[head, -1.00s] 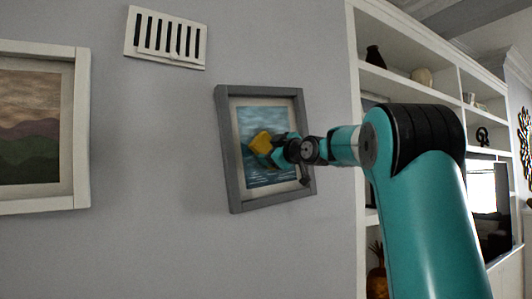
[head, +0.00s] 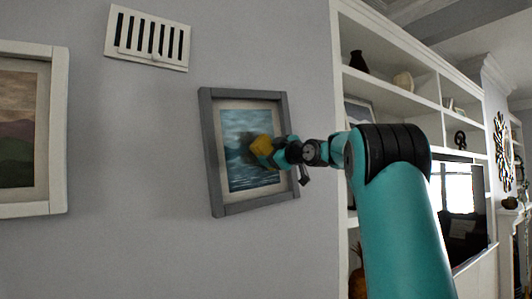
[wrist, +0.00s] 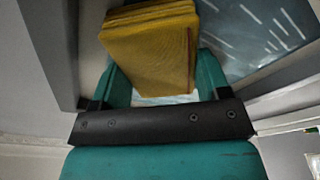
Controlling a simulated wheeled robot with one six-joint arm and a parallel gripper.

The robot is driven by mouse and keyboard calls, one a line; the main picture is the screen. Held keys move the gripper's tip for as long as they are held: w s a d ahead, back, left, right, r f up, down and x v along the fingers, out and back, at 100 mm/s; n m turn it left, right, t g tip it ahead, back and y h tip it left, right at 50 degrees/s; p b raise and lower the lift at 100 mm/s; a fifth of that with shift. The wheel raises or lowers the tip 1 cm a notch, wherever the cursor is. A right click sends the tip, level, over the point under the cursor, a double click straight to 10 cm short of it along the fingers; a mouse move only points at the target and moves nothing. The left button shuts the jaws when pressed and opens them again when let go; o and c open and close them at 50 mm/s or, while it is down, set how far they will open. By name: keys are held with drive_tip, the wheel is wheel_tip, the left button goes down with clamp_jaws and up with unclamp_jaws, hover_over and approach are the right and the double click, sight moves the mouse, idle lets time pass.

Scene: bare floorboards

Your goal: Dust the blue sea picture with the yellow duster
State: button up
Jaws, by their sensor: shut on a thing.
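The blue sea picture (head: 240,176) hangs on the wall in a grey frame (head: 214,165), in the middle of the head view. It shows blue water under a paler sky. My gripper (head: 279,150) is shut on the yellow duster (head: 262,146), which is in front of the picture, right of its centre. In the wrist view, the duster (wrist: 155,45) is a thick yellow block between the teal fingers of my gripper (wrist: 160,75). Part of the blue picture (wrist: 250,35) shows behind it. I cannot tell whether the duster touches the picture. My arm hides part of the frame's right side.
A second picture in a white frame (head: 58,140) hangs at the left. A white vent (head: 147,38) is above on the wall. White shelves (head: 395,95) and a television (head: 462,205) stand to the right. The wall between the two pictures is bare.

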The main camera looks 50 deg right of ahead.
sight(260, 148)
drive_tip(key=shift+r, duration=0.8)
drive_tip(key=shift+w+a+f+b, duration=0.1)
drive_tip(key=shift+w+a+b, duration=0.05)
drive_tip(key=shift+a+b, duration=0.25)
drive_tip(key=shift+w+a+f+b, duration=0.1)
drive_tip(key=shift+a+b, duration=0.15)
drive_tip(key=shift+a, duration=0.15)
drive_tip(key=shift+w+a+b, duration=0.1)
drive_tip(key=shift+a+b, duration=0.2)
drive_tip(key=shift+a, duration=0.25)
drive_tip(key=shift+w+a+f+b, duration=0.15)
drive_tip(key=shift+a+b, duration=0.35)
drive_tip(key=shift+b, duration=0.05)
drive_tip(key=shift+w+a+f+b, duration=0.1)
drive_tip(key=shift+w+a+b, duration=0.1)
drive_tip(key=shift+a+b, duration=0.4)
drive_tip(key=shift+w+a+f+b, duration=0.1)
drive_tip(key=shift+w+a+b, duration=0.2)
drive_tip(key=shift+a, duration=0.5)
drive_tip(key=shift+w+a+f+b, duration=0.1)
drive_tip(key=shift+a+b, duration=0.45)
drive_tip(key=shift+a, duration=0.35)
drive_tip(key=shift+a+r+p, duration=0.15)
drive_tip(key=shift+r+p, duration=0.5)
drive_tip(key=shift+r, duration=0.35)
drive_tip(key=s+d+r+p, duration=0.1)
drive_tip(key=s+d+p, duration=0.1)
drive_tip(key=d, duration=0.7)
drive_tip(key=shift+s+p, duration=0.15)
drive_tip(key=shift+p, duration=0.55)
